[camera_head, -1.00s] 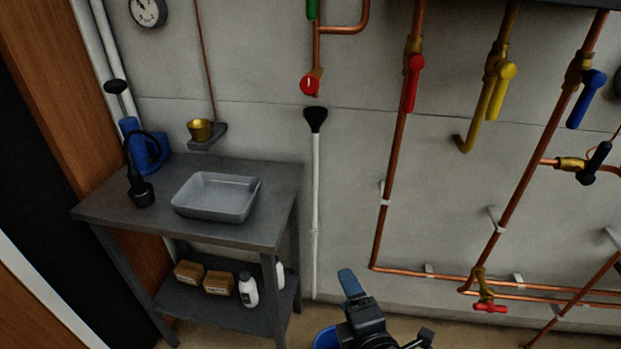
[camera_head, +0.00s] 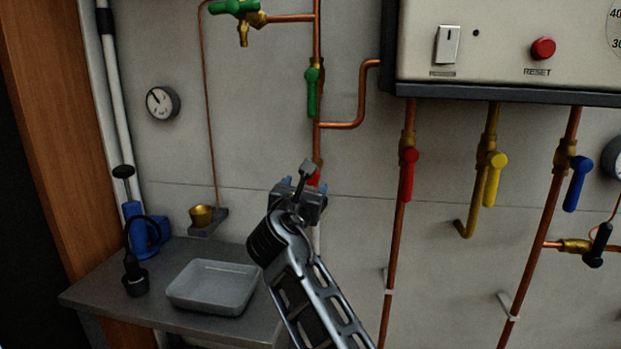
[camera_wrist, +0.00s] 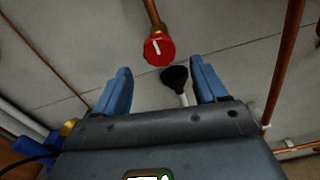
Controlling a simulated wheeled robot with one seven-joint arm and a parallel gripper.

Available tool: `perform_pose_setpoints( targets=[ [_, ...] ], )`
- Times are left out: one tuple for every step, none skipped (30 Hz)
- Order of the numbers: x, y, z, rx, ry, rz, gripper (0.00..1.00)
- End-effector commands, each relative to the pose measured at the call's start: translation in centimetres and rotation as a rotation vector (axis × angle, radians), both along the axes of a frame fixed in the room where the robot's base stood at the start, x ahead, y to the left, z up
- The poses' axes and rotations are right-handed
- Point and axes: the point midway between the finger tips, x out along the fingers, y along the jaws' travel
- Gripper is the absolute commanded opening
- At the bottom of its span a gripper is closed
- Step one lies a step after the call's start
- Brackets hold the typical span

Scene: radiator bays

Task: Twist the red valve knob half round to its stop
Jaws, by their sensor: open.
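The red valve knob (camera_wrist: 159,48) is round with a white mark on its face and sits at the lower end of a copper pipe. In the wrist view it lies ahead of my gripper (camera_wrist: 161,85), above the gap between the two blue fingers, and is not between them. The fingers are apart and empty. In the head view my gripper (camera_head: 297,184) is raised in front of the wall and covers most of the knob; only a red sliver (camera_head: 314,177) shows beside it. I cannot tell the exact distance between them.
A black plunger-like head on a white pole (camera_wrist: 175,77) stands below the knob. A red lever (camera_head: 408,176) and a yellow lever (camera_head: 494,178) hang to the right under a boiler panel (camera_head: 500,55). A green lever (camera_head: 312,92) is above. A bench with a grey tray (camera_head: 212,286) stands lower left.

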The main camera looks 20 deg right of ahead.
Motion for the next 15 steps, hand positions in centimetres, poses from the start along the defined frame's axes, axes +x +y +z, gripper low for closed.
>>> perform_pose_setpoints(
  targets=[
    [0.3, -0.1, 0.1, -0.005, 0.002, -0.003, 0.72],
    [0.5, -0.2, 0.2, -0.006, 0.001, -0.003, 0.72],
    [0.9, -0.4, 0.3, -0.006, 0.001, -0.003, 0.72],
    [1.2, -0.6, 0.2, -0.006, 0.002, -0.003, 0.72],
    [1.5, -0.7, 0.2, -0.006, 0.002, -0.003, 0.72],
    [2.1, -1.0, 0.2, -0.005, 0.003, -0.003, 0.72],
    [2.5, -1.2, 0.3, -0.004, 0.001, -0.002, 0.72],
    [3.0, -1.4, 0.2, -0.005, 0.002, -0.003, 0.72],
    [3.5, -1.7, 0.2, -0.005, 0.002, -0.003, 0.72],
    [4.0, -1.9, 0.3, -0.005, 0.001, -0.003, 0.72],
    [4.4, -2.1, 0.2, -0.005, 0.002, -0.003, 0.72],
    [4.8, -2.3, 0.2, -0.003, 0.002, -0.003, 0.72],
    [5.2, -2.5, 0.2, -0.004, 0.001, -0.002, 0.72],
    [5.5, -2.6, 0.2, -0.004, 0.001, -0.002, 0.72],
    [5.9, -2.8, 0.1, -0.003, 0.002, -0.002, 0.72]
  ],
)
